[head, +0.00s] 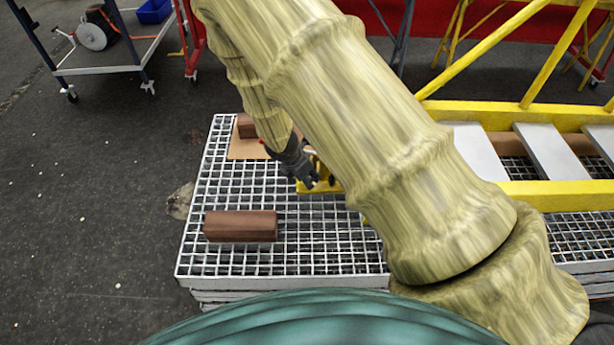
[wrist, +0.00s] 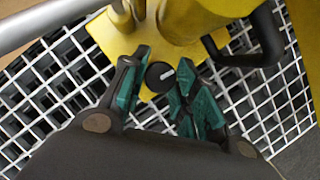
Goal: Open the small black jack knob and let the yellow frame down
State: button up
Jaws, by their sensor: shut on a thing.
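The small black jack knob (wrist: 160,77) has a pale pointer mark and sits on the yellow jack's base plate in the wrist view. My gripper (wrist: 160,85) has its green fingers closed in on either side of the knob, one at left and one at right. In the head view my gripper (head: 308,180) is low over the grating, beside the yellow jack (head: 322,174), which is mostly hidden by my arm. The yellow frame (head: 490,113) lies level at the right with white cross plates, and part of it is hidden behind my arm.
A brown block (head: 240,226) lies on the grating (head: 195,262) at the front left. Another brown block (head: 246,126) lies at the back on a tan board (head: 243,150). A black handle (wrist: 262,42) sticks out right of the knob. A cart (head: 110,55) stands at the back left.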

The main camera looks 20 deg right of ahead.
jog(key=o, duration=1)
jog(key=shift+r, duration=0.1)
jog(key=v, duration=1.1)
jog(key=shift+a+r, duration=0.1)
jog(key=shift+r, duration=0.3)
